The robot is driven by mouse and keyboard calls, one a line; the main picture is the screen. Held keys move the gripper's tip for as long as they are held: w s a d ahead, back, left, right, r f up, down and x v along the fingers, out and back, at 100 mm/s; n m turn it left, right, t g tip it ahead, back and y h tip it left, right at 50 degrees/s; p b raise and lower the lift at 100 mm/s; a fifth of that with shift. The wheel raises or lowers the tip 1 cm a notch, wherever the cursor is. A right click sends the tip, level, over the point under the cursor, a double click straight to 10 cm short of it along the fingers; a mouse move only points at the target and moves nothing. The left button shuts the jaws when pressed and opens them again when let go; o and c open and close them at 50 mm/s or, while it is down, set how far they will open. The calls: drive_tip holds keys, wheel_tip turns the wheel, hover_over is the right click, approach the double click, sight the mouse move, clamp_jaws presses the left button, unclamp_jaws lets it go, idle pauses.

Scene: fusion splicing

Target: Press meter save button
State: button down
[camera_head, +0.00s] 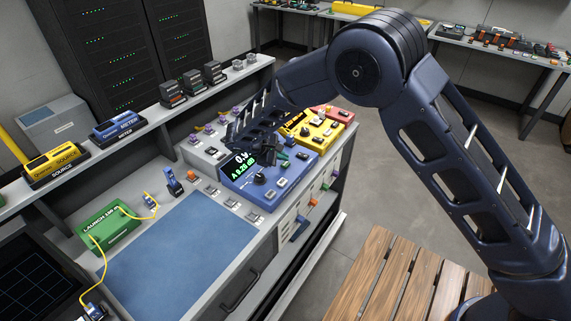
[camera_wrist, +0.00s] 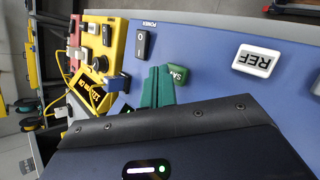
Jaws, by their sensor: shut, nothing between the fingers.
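The blue meter (camera_head: 268,192) stands on the bench, with a lit display (camera_head: 240,166) partly covered by my arm. In the wrist view its blue top face (camera_wrist: 205,45) carries a green button (camera_wrist: 180,73) with the letters "SA" showing; the rest is hidden. My gripper (camera_wrist: 158,84) has its green fingers shut and empty, with the tips right beside this button. I cannot tell if they touch it. In the head view my gripper (camera_head: 282,154) is over the far part of the meter.
A white REF button (camera_wrist: 256,60) and a black POWER switch (camera_wrist: 142,42) sit near the green button. A yellow unit (camera_head: 315,129) and a red unit (camera_head: 334,115) stand beyond the meter. A blue mat (camera_head: 180,262) lies in front, clear.

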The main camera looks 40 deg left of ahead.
sight(283, 164)
drive_tip(key=shift+f, duration=0.3)
drive_tip(key=shift+f, duration=0.45)
idle(0.8)
drive_tip(key=shift+r, duration=0.9)
drive_tip(key=shift+r, duration=2.5)
